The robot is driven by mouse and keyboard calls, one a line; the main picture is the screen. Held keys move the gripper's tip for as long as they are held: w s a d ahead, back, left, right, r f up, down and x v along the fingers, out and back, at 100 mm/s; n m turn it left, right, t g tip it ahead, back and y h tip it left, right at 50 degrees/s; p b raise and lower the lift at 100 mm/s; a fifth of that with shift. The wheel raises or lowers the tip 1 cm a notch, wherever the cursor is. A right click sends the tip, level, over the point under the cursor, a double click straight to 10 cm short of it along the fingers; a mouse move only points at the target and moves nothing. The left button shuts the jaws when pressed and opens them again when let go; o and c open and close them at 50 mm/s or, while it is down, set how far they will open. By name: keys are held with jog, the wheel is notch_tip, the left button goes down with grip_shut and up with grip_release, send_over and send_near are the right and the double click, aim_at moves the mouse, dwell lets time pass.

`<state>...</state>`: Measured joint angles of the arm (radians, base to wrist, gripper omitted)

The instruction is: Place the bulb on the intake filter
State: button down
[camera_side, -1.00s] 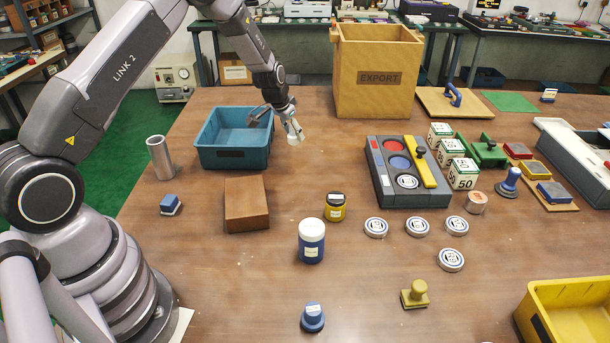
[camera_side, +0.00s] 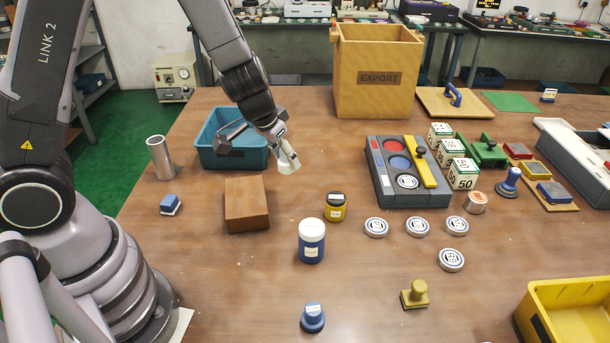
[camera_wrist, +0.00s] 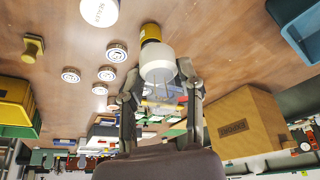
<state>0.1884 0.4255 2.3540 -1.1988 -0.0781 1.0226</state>
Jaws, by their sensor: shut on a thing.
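My gripper (camera_side: 283,152) is shut on a white, partly see-through bulb (camera_side: 289,166) and holds it above the table, right of the brown block. In the wrist view the bulb (camera_wrist: 158,62) sits between the two fingertips of my gripper (camera_wrist: 162,82), with its rounded white end away from the palm. Nothing in view is clearly marked as an intake filter, and I cannot tell which thing it is. The bulb is apart from the objects on the table.
A teal bin (camera_side: 233,158) stands behind my gripper, and a brown block (camera_side: 246,205) lies to its left. A yellow jar (camera_side: 335,207), a white-lidded blue jar (camera_side: 312,246) and several round tins (camera_side: 417,227) stand nearer the camera. An EXPORT box (camera_side: 376,77) stands at the back.

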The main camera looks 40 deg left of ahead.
jog(key=shift+s+d+r, duration=0.1)
jog(key=shift+s+d, duration=0.25)
jog(key=shift+s, duration=0.05)
send_near(340, 194)
jog(key=shift+w+f, duration=0.9)
jog(key=shift+f, duration=0.05)
jog(key=shift+w+f, duration=0.35)
jog(key=shift+f, duration=1.5)
jog(key=shift+f, duration=0.1)
jog(key=c, duration=0.7)
grip_release()
